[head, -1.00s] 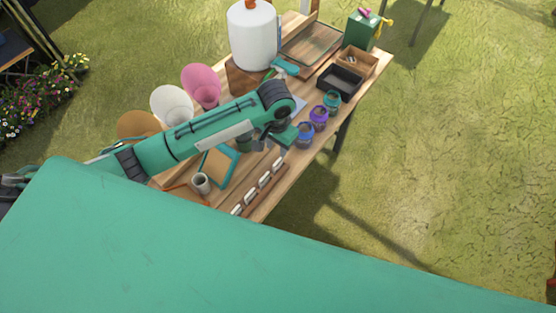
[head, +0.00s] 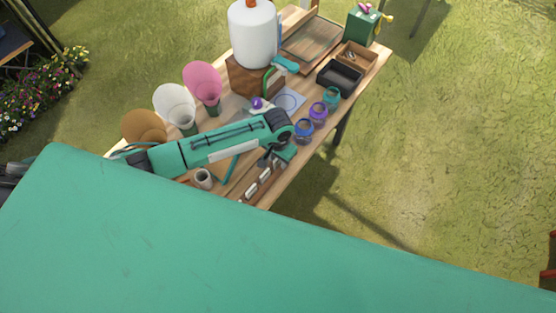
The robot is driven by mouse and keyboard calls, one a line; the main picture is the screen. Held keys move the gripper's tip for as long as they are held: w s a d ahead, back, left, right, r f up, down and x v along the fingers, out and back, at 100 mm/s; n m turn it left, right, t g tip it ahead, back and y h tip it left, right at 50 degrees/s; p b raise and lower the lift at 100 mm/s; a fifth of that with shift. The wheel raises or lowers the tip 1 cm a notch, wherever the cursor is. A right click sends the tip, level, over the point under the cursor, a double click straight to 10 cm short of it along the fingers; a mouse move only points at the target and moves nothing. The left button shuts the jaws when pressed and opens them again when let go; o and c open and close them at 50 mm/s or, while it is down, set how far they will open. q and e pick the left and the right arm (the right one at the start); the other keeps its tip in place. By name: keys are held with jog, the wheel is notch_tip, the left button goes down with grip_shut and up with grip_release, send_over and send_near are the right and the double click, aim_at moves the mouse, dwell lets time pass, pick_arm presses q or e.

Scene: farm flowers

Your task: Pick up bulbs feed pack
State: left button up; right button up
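A narrow brown rack (head: 252,197) with several small white packs (head: 265,177) stands along the near right edge of the wooden table. No label can be read, so I cannot tell which is the bulbs feed pack. My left arm reaches across the table from the left. Its gripper (head: 276,160) points down at the far end of the rack, close to the packs and partly covering them. The fingers are small and partly hidden by the wrist, so their opening and any contact are unclear. My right gripper is not in view.
Blue (head: 303,131), purple (head: 318,113) and teal (head: 331,97) jars stand in a row just beyond the gripper. A grey cup (head: 203,178) stands left of the rack. Pink (head: 203,82), white (head: 174,104) and brown (head: 143,127) cones line the far left edge.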

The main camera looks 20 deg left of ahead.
pick_arm(q)
grip_shut()
jog(key=shift+r, duration=0.15)
